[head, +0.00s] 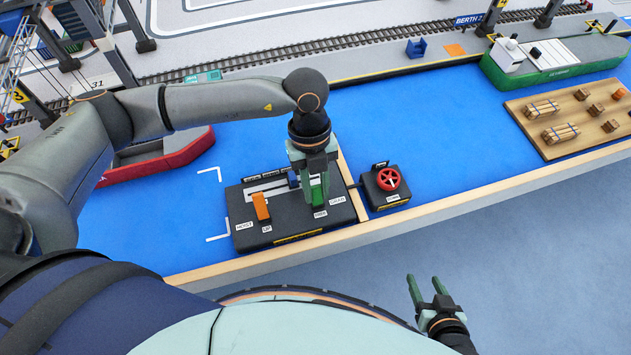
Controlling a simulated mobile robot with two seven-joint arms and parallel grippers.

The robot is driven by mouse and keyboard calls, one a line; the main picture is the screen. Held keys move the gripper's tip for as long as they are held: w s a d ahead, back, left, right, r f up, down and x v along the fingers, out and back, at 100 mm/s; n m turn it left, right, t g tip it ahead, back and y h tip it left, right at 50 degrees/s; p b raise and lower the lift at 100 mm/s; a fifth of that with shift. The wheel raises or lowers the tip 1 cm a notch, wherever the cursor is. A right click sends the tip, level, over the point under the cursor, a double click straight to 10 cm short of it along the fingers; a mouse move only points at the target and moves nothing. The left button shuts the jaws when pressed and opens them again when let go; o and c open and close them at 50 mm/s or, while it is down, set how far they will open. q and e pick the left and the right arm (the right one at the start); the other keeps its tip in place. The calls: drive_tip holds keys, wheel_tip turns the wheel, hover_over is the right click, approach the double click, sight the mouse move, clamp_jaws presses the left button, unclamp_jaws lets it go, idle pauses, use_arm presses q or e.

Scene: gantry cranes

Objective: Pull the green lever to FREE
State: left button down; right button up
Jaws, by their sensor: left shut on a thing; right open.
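The green lever (318,192) stands on the right half of a black control box (285,226). A label reading FREE (320,214) lies in front of it, with another white label to its right. My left gripper (315,183) comes down from above and is shut on the green lever; its fingers hide the lever's upper part. An orange lever (261,207) stands on the left of the same box, near labels HOIST and UP. My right gripper (432,288) is open and empty, low in the picture, away from the box.
A wooden rim (440,210) edges the blue surface. A red ship (165,157), a green ship (552,65) and a brown cargo board (580,115) lie further off.

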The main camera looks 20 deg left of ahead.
sight(318, 205)
use_arm(q)
drive_tip(key=shift+s+d+r+t+y, duration=0.15)
drive_tip(key=shift+s+d+t+y, duration=0.15)
drive_tip(key=shift+t+y, duration=0.3)
drive_tip(key=shift+s+d+t, duration=0.1)
drive_tip(key=shift+s+t, duration=0.05)
drive_tip(key=shift+t, duration=0.35)
drive_tip(key=t+y+b, duration=0.1)
drive_tip(key=s+t+y+b, duration=0.1)
drive_tip(key=b, duration=0.1)
drive_tip(key=shift+s+d+f+t, duration=0.1)
drive_tip(key=shift+d+f+t, duration=0.25)
drive_tip(key=shift+d+t, duration=0.05)
drive_tip(key=shift+s+d+r+t+y, duration=0.1)
drive_tip(key=shift+s+d+t+y, duration=0.1)
drive_tip(key=shift+t+y, duration=0.35)
drive_tip(key=shift+s+t+y, duration=0.2)
drive_tip(key=shift+t+y, duration=0.05)
drive_tip(key=shift+t, duration=0.3)
drive_tip(key=shift+s+d+t+y, duration=0.1)
drive_tip(key=shift+t+y, duration=0.2)
drive_tip(key=shift+t, duration=0.1)
drive_tip(key=shift+f, duration=0.2)
drive_tip(key=c, duration=0.7)
unclamp_jaws()
drive_tip(key=shift+s, duration=0.1)
